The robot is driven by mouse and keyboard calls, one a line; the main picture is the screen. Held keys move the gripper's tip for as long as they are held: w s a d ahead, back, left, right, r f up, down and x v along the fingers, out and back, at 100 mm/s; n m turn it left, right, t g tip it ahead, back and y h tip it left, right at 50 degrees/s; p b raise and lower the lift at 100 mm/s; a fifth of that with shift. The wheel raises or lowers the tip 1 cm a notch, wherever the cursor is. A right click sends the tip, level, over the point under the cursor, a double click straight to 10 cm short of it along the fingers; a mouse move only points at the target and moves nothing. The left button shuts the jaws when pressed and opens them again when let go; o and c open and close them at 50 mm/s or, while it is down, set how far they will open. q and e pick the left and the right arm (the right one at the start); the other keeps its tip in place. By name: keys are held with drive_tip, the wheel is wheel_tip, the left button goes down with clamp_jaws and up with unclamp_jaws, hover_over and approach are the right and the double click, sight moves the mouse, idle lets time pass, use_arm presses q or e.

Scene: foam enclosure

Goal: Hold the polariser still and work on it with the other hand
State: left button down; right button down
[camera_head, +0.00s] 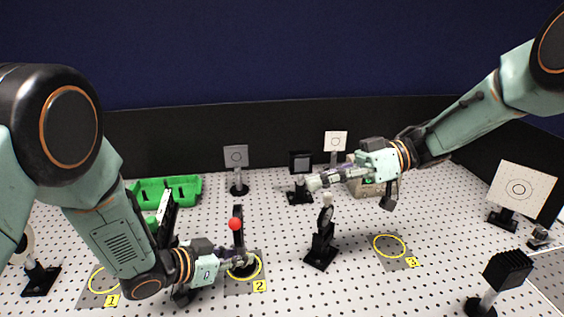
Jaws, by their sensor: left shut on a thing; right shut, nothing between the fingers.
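The thing I take as the polariser (239,237) is a dark upright mount with a red ball on it, standing at the yellow ring marked 2. My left gripper (240,258) is shut on it low down, near its base; the fingers partly hide the base. My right gripper (312,184) is shut and empty. It is up and to the right of the polariser, apart from it, in front of a dark square-framed mount (301,163) in the picture.
A black mount with a pale top (323,238) stands right of the polariser. Ring 3 (390,246) is empty. A green tray (183,189) lies back left. Target cards stand behind (236,157) and right (520,189). A black finned block (507,269) is front right.

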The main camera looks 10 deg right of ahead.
use_arm(q)
drive_tip(key=c, duration=1.2)
unclamp_jaws()
drive_tip(key=v, duration=1)
drive_tip(key=shift+a+r, duration=0.1)
drive_tip(key=shift+a, duration=0.05)
drive_tip(key=shift+v, duration=0.8)
drive_tip(key=shift+s, duration=0.25)
